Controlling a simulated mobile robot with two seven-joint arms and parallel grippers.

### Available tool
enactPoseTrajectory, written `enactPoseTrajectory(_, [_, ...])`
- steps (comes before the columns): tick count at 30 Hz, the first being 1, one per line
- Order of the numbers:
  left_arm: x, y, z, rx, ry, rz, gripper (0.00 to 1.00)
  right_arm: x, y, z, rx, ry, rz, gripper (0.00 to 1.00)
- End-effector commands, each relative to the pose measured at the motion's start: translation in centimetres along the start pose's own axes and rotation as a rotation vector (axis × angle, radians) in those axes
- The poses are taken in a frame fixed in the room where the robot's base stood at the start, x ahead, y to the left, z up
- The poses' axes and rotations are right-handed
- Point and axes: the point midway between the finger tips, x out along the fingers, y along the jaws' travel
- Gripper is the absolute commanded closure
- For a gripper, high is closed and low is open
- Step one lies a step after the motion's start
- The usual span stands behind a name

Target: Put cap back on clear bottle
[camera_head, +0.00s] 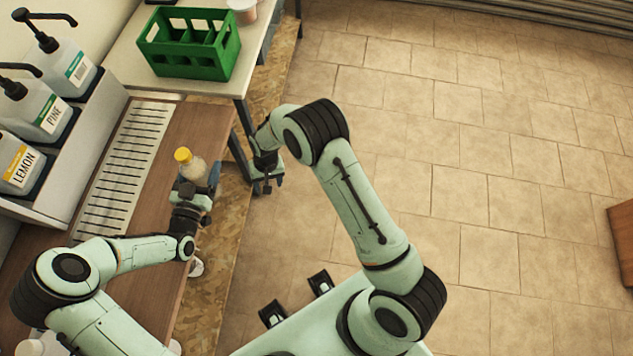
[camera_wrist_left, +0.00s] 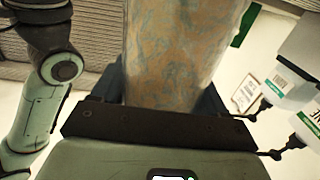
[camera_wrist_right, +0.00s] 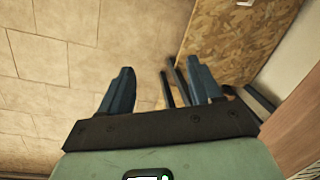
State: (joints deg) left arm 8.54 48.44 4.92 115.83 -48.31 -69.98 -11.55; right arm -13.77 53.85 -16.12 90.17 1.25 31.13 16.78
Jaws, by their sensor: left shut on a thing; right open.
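Whether the cap is fully seated I cannot tell. My left gripper (camera_head: 196,188) is shut on the bottle's body; in the left wrist view the bottle (camera_wrist_left: 180,55) fills the space between the fingers, and its top is out of frame. My right gripper (camera_head: 266,186) hangs just right of the counter edge, pointing down. In the right wrist view its fingers (camera_wrist_right: 160,90) are apart, with nothing between them.
A slatted metal drain grate (camera_head: 125,165) lies left of the bottle. Pump bottles labelled PINE (camera_head: 42,105) and LEMON (camera_head: 18,165) stand in a rack at the left. A green crate (camera_head: 190,45) sits on the white table behind. The tiled floor at right is largely clear.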

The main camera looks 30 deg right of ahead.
Motion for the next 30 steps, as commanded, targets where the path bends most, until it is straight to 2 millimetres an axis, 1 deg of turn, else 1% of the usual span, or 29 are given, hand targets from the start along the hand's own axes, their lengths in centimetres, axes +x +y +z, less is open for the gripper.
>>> enactPoseTrajectory(1, [0.1,0.0,-0.2,0.001,0.004,0.0,1.0,2.2,2.2,2.3,0.016,-0.028,-0.006,0.36])
enactPoseTrajectory(2, [0.1,0.0,-0.2,0.001,0.004,0.0,1.0,3.3,3.1,3.5,0.021,-0.037,-0.012,0.36])
enactPoseTrajectory(3, [0.1,0.0,-0.2,0.001,0.004,0.0,1.0,4.6,4.3,5.2,0.026,-0.048,-0.021,0.36])
enactPoseTrajectory(5, [0.1,0.0,-0.2,0.001,0.004,0.0,1.0,6.2,5.9,8.0,0.035,-0.063,-0.034,0.36])
enactPoseTrajectory(6, [0.1,0.0,-0.2,0.001,0.004,0.0,1.0,7.1,6.8,10.0,0.041,-0.072,-0.045,0.36])
enactPoseTrajectory(10, [0.1,0.0,-0.2,0.001,0.004,0.0,1.0,8.9,9.0,16.4,0.06,-0.096,-0.081,0.36])
enactPoseTrajectory(12, [0.1,0.0,-0.2,0.001,0.004,0.0,1.0,9.2,9.7,19.5,0.068,-0.105,-0.101,0.36])
enactPoseTrajectory(15, [0.1,0.0,-0.2,0.001,0.004,0.0,1.0,9.0,10.1,23.1,0.078,-0.11,-0.125,0.36])
enactPoseTrajectory(18, [0.1,0.0,-0.2,0.001,0.004,0.0,1.0,8.5,10.3,25.6,0.086,-0.111,-0.143,0.36])
enactPoseTrajectory(21, [0.1,0.0,-0.2,0.001,0.004,0.0,1.0,8.1,10.3,27.0,0.091,-0.11,-0.154,0.36])
enactPoseTrajectory(24, [0.1,0.0,-0.2,0.001,0.004,0.0,1.0,8.0,10.3,27.5,0.092,-0.109,-0.159,0.36])
enactPoseTrajectory(30, [0.1,0.0,-0.2,0.001,0.004,0.0,1.0,7.9,10.3,27.6,0.091,-0.108,-0.159,0.36])
